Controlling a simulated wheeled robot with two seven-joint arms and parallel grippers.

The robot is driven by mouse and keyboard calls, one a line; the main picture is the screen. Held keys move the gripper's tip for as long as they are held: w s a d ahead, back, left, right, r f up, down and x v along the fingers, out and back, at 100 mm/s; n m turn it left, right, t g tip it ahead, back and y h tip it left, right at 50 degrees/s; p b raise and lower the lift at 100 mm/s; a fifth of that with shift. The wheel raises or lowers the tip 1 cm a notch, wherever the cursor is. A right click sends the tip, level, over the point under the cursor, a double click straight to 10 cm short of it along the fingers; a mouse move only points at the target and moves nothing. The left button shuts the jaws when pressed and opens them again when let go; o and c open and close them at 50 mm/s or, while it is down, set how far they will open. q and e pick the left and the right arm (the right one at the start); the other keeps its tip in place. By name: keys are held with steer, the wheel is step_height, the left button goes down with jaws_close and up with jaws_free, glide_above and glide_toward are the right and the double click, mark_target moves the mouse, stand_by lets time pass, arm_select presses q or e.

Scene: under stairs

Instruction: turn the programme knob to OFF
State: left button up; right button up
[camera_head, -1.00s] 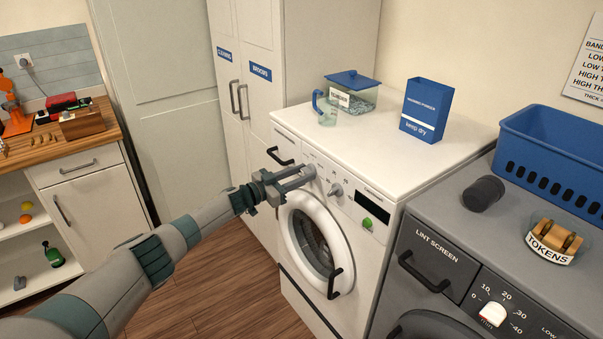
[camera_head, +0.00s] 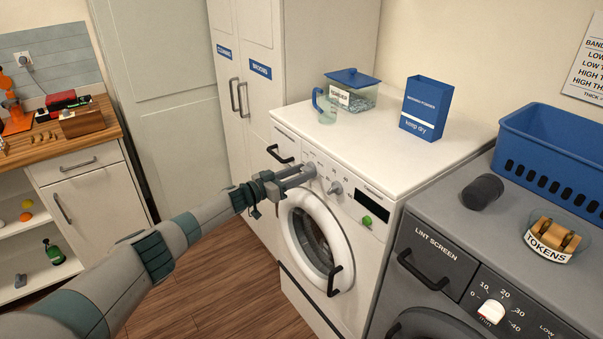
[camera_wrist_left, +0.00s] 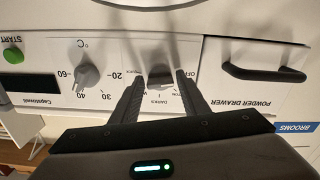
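The programme knob (camera_wrist_left: 160,76) is a grey knob on the white washing machine's panel. In the left wrist view, which shows the panel upside down, it lies between the two dark fingers of my left gripper (camera_wrist_left: 159,82). The fingers stand apart, one on each side of it, with a narrow gap seeming to show on the left. Printed labels surround the knob, DARKS among them; they are partly hidden and hard to read. In the head view my left gripper (camera_head: 311,170) reaches the panel and mostly covers this knob. My right gripper is not in view.
The temperature knob (camera_wrist_left: 88,76) sits close beside, then a dark display and a green START button (camera_head: 366,221). The powder drawer handle (camera_head: 279,154) is on the other side. The door handle (camera_head: 334,281) juts out below. A dark grey machine (camera_head: 440,250) stands at right.

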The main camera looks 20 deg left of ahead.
arm_select(q)
steer(key=shift+o, duration=0.7)
steer(key=b+v, duration=0.3)
steer(key=v, duration=1.4)
steer(key=shift+b, duration=0.3)
steer(key=shift+s+a+f, duration=0.1)
steer(key=shift+s+a, duration=0.05)
